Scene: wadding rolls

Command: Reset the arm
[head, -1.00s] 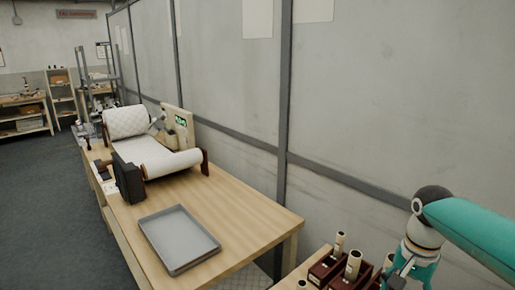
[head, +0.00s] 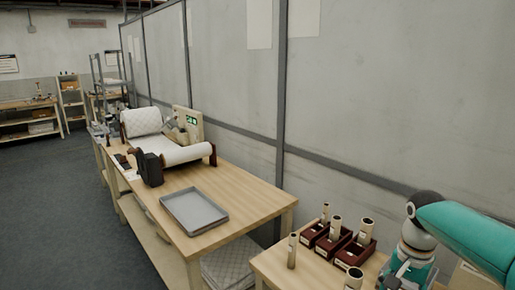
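My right arm, with a teal link and a white and grey wrist, comes in from the right edge. It hangs over the right side of the near table (head: 272,266). My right gripper (head: 397,276) points down at the bottom of the head view, close to the tubes. Its fingers are small and partly cut off by the frame, so I cannot tell whether they are open or hold anything. My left arm and gripper are not in view.
Tubes (head: 335,230) stand in dark red bins (head: 328,247); others (head: 292,250) stand outside them. The farther table (head: 245,197) holds a grey tray (head: 194,211), a white wadding roll (head: 143,122) and a black box (head: 150,169). A grey wall (head: 350,100) runs behind. Floor is clear at left.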

